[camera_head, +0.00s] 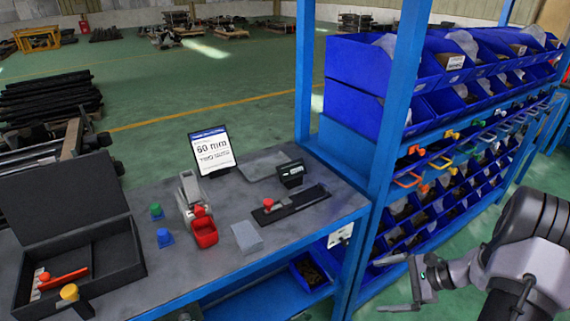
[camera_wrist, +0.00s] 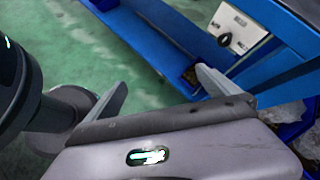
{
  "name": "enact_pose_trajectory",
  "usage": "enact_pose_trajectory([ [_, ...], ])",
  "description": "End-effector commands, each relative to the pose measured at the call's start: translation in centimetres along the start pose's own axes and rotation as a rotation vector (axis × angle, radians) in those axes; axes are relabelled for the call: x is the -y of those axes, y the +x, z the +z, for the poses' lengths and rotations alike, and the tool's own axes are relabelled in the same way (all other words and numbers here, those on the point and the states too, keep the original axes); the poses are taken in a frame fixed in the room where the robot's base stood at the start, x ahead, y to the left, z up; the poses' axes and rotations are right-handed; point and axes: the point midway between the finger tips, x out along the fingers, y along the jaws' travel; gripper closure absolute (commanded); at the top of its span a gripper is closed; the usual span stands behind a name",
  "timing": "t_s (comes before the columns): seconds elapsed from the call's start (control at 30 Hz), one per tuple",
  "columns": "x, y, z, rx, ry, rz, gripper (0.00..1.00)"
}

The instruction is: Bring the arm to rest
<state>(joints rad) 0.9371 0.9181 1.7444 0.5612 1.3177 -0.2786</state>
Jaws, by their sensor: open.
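My gripper (camera_head: 413,283) is at the lower right of the head view, in front of the blue shelf rack and to the right of the workbench. Its two fingers are spread apart with nothing between them. In the wrist view my gripper (camera_wrist: 160,95) also shows open and empty, with green floor and the blue lower frame of the bench beyond the fingers. My dark and grey arm reaches in from the right edge of the head view.
The blue rack (camera_head: 383,150) holds blue bins and coloured-handled items. Green floor (camera_head: 240,85) is free behind the bench.

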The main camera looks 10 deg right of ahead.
Motion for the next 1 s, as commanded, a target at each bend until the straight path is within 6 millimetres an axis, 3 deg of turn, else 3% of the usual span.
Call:
enact_pose_trajectory([
  [0.03,1.4,-0.6,4.8,-0.042,-0.117,0.066,0.00],
  [0.07,1.8,-0.9,7.8,-0.073,-0.193,0.109,0.00],
  [0.1,2.0,-1.3,11.9,-0.113,-0.298,0.164,0.00],
  [0.17,1.4,-1.8,17.7,-0.176,-0.459,0.234,0.00],
  [0.2,0.5,-2.2,21.3,-0.217,-0.566,0.272,0.00],
  [0.3,-3.0,-3.4,29.0,-0.319,-0.841,0.332,0.00],
  [0.4,-7.2,-4.6,34.1,-0.409,-1.098,0.345,0.00],
  [0.5,-10.6,-5.7,36.6,-0.473,-1.295,0.323,0.00],
  [0.6,-12.6,-6.3,37.6,-0.511,-1.415,0.295,0.00],
  [1.0,-13.4,-6.5,37.8,-0.529,-1.466,0.278,0.00],
])
